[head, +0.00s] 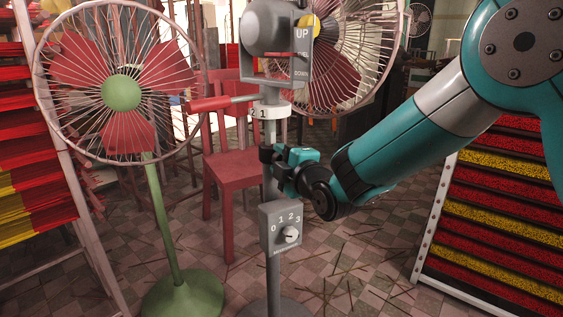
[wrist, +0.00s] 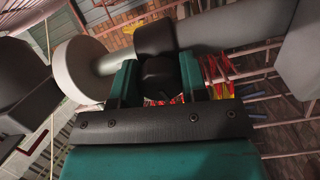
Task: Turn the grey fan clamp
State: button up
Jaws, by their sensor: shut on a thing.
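The grey fan stands in the middle of the head view, with a grey pole (head: 270,185) and a grey motor housing (head: 268,28). A dark clamp collar (head: 266,154) sits around the pole below a pale numbered ring (head: 271,110). My teal gripper (head: 283,160) reaches the collar from the right. In the wrist view, the gripper's two fingers (wrist: 158,70) are shut on the collar's dark block, the collar (wrist: 154,37) showing just beyond. The pale ring (wrist: 80,70) is at left. The finger contact is partly hidden in the head view.
A red handle (head: 220,103) sticks out left near the ring. A control box (head: 281,228) with a knob is lower on the pole. A green fan (head: 121,92) stands left, a red chair (head: 232,170) behind, and a rack of incense (head: 505,205) right.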

dwell(0.3)
jog(key=o, duration=0.9)
jog(key=shift+s, duration=0.1)
jog(key=b+v, duration=0.3)
jog(key=v, duration=1.4)
jog(key=shift+s, duration=0.1)
